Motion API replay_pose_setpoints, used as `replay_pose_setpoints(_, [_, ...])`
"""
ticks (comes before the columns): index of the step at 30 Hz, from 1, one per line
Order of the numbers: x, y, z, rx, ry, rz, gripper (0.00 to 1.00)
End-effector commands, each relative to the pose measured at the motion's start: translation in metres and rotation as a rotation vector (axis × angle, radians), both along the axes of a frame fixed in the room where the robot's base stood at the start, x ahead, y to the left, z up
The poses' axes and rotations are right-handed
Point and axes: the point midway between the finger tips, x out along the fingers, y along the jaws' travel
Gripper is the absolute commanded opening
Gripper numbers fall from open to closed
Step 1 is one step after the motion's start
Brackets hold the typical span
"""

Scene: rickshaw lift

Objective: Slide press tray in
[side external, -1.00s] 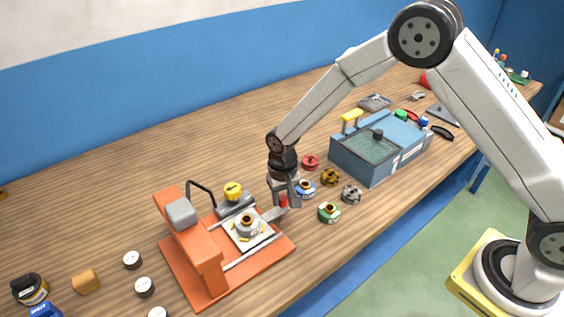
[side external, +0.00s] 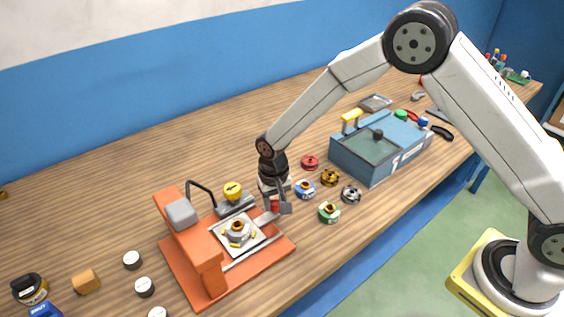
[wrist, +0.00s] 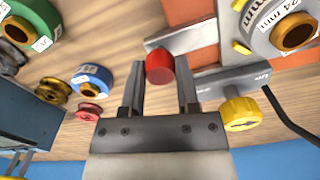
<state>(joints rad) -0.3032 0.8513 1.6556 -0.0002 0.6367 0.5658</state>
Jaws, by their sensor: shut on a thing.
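The orange press (side external: 205,258) stands at the left of the bench. Its silver tray (side external: 256,238) lies on the base rails and carries a grey ring part with a brown centre (side external: 238,233); the ring also shows in the wrist view (wrist: 280,28). The tray's grey bar reaches right to a red knob (side external: 275,205). My gripper (side external: 277,208) is at the knob, to the right of the press. In the wrist view, my gripper (wrist: 160,75) has its fingers on both sides of the red knob (wrist: 160,66), shut on it. The tray's far side is partly behind the press head.
A grey block with a yellow knob (side external: 233,190) and a black bent handle (side external: 201,190) stand behind the tray. Blue (side external: 305,189), green (side external: 329,212), red, brown and grey spools lie right of my gripper. A blue box (side external: 368,155) stands further right.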

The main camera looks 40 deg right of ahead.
Motion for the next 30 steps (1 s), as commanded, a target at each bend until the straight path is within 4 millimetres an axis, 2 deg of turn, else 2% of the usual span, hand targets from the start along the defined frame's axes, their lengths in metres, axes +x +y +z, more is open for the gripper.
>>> replay_pose_setpoints(1, [0.001, 0.012, 0.001, 0.001, -0.002, 0.005, 0.0])
replay_pose_setpoints(9, [0.001, 0.073, 0.001, 0.003, -0.005, 0.006, 0.0])
replay_pose_setpoints(15, [0.001, 0.107, 0.001, 0.002, -0.005, 0.003, 0.0])
replay_pose_setpoints(19, [0.001, 0.115, 0.001, 0.004, -0.006, 0.001, 0.0])
replay_pose_setpoints(27, [0.001, 0.118, 0.002, 0.008, -0.008, 0.001, 0.0])
replay_pose_setpoints(28, [0.0, 0.118, 0.002, 0.008, -0.008, 0.002, 0.49])
replay_pose_setpoints(30, [0.0, 0.118, 0.002, 0.007, -0.007, 0.002, 0.71])
